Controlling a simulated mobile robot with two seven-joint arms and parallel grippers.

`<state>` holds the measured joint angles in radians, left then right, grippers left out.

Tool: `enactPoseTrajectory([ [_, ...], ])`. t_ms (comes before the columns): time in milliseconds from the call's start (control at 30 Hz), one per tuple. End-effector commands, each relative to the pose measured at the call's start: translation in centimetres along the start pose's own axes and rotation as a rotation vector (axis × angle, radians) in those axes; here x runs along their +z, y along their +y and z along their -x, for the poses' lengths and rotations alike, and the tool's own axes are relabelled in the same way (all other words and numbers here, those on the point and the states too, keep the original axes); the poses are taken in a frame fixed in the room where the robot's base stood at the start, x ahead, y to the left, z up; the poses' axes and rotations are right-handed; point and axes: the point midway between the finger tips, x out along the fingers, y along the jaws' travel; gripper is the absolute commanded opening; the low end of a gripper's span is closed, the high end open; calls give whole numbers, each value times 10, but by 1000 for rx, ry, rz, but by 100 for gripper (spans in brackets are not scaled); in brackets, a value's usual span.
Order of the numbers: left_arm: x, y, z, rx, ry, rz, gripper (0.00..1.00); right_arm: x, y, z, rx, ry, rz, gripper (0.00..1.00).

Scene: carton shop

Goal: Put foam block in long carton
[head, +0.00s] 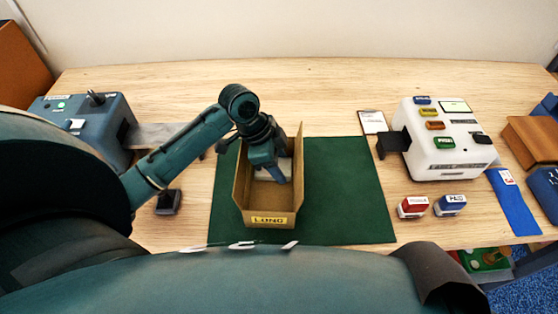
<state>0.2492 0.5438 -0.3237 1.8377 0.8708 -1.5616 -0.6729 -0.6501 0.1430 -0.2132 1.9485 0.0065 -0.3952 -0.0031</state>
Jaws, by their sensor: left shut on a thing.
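The long carton (269,217) stands open on a green mat, with a yellow label reading LONG on its near end. My left gripper (272,174) reaches down inside the carton, towards its far half. It is shut on a pale grey-white block, the foam block (262,176), which shows only in part beneath the fingers. I cannot tell whether the block touches the carton floor. My right gripper is not in view.
The green mat (345,190) is bare to the carton's right. A white machine (440,140) with coloured buttons stands at right, with red (413,207) and blue (449,205) stamps before it. A grey-blue machine (85,125) and a small dark object (168,202) are at left.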

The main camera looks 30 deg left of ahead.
Motion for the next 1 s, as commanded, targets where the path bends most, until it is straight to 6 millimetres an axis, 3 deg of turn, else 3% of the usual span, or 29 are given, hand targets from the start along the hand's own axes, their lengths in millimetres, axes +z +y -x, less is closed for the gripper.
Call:
enactPoseTrajectory([
  [167,1,0,-3,0,-1,1,30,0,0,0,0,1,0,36],
  [200,2,0,-3,0,-1,1,52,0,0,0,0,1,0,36],
  [300,1,0,-3,0,-1,0,60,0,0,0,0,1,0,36],
  [633,0,-1,3,-2,0,-1,60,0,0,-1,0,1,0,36],
  [767,0,-2,22,-6,-1,-2,60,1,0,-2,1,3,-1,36],
  [1000,0,-1,75,-7,-2,-3,60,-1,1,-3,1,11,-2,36],
])
